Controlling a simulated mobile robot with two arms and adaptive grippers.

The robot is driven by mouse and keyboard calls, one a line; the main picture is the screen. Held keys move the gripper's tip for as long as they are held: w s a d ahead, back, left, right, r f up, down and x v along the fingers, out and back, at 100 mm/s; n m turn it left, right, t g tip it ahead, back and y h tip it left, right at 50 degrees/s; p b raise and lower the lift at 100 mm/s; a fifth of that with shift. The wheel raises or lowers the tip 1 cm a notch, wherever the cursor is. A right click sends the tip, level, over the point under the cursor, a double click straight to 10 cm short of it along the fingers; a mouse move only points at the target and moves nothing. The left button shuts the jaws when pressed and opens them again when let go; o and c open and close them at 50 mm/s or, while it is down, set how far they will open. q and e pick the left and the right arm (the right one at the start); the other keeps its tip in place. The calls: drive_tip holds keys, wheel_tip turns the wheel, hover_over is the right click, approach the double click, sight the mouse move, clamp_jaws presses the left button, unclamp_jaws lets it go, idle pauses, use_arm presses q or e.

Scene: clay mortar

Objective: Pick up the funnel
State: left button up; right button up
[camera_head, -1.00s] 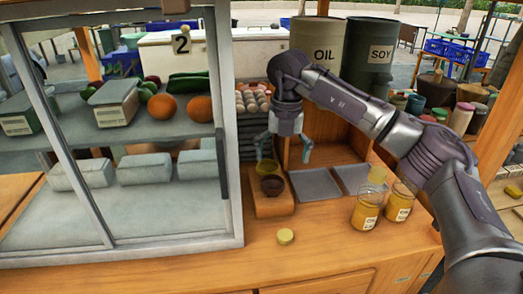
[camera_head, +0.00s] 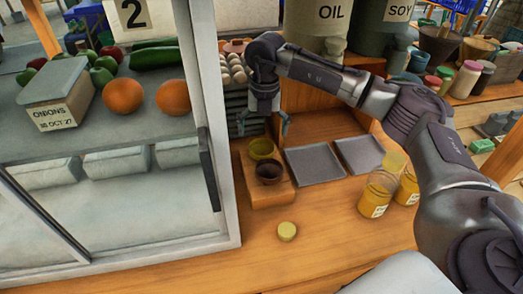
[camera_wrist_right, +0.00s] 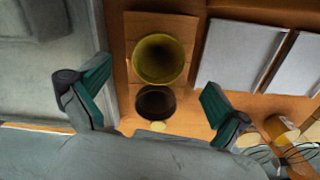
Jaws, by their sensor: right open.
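An olive-yellow round hollow piece (camera_head: 261,148) stands in a wooden holder, behind a dark brown bowl-like one (camera_head: 269,171). The olive piece also shows in the right wrist view (camera_wrist_right: 163,60), with a dark centre. It may be the funnel or a bowl; its underside is hidden. A yellow, see-through piece (camera_head: 395,160) shows above the jars and might also be a funnel. My right gripper (camera_head: 264,124) is open and empty, above and behind the holder. In the right wrist view its teal-padded fingers (camera_wrist_right: 157,78) spread on either side of the two round pieces, touching neither. My left gripper is out of view.
The glass-fronted case (camera_head: 212,130) stands close left of the holder. Two grey trays (camera_head: 314,165) lie to its right, then yellow-filled jars (camera_head: 377,194). A yellow lid (camera_head: 287,231) lies in front. Eggs (camera_head: 232,68) sit behind. The front counter is largely clear.

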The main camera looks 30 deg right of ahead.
sight(262, 147)
wheel_tip(262, 147, down, 6)
drive_tip(key=shift+a+r+p, duration=0.15)
drive_tip(key=shift+p, duration=0.5)
drive_tip(key=c, duration=1)
